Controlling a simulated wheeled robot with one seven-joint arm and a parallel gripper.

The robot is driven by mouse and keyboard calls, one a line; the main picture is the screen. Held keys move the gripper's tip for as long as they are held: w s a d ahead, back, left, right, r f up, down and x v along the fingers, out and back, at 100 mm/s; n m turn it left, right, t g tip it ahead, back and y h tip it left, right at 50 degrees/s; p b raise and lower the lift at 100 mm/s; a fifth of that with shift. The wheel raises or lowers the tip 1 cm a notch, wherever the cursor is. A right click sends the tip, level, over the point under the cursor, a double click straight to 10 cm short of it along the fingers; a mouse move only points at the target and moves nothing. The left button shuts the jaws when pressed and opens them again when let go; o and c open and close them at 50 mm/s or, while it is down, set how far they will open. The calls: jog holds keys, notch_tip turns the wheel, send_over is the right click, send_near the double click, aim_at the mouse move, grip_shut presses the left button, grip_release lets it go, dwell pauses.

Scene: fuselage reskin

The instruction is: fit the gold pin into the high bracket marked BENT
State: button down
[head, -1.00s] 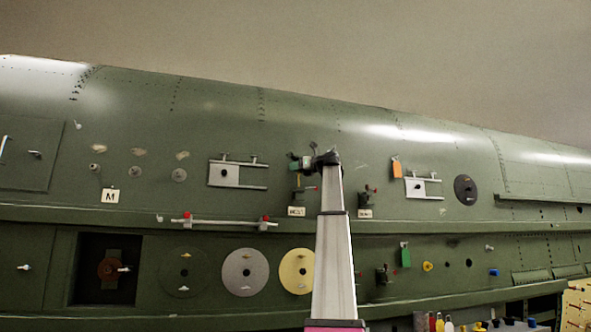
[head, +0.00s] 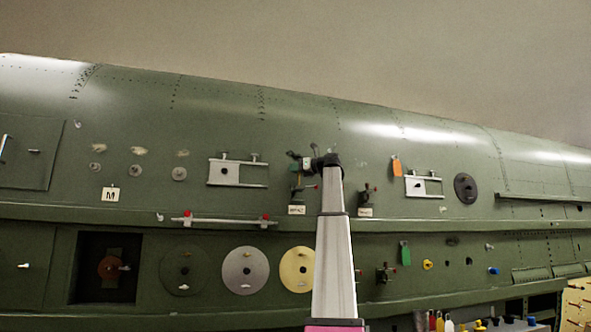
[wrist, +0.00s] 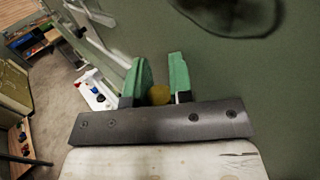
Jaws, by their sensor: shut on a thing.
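The gold pin (wrist: 159,95) shows as a rounded yellow end between the green fingers of my gripper (wrist: 158,72) in the wrist view. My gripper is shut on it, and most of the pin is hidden. In the head view my gripper (head: 296,164) is small and dark against the green fuselage. It is just above a small bracket (head: 298,191) with a red-tipped part and a white label below. A second similar bracket (head: 366,192) with its own label is to the right. Neither label reads clearly, so I cannot tell which says BENT.
My arm column hides the panel between the brackets. A silver slotted plate (head: 224,172) is left of my gripper, and an orange tag (head: 396,167) is to the right. A bar with red ends (head: 222,221) runs below. In the wrist view a dark round shape (wrist: 230,12) is ahead.

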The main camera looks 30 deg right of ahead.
aim_at(295, 177)
jog(key=shift+f, duration=2)
dwell(0.3)
jog(key=shift+r, duration=0.15)
jog(key=shift+r, duration=2.45)
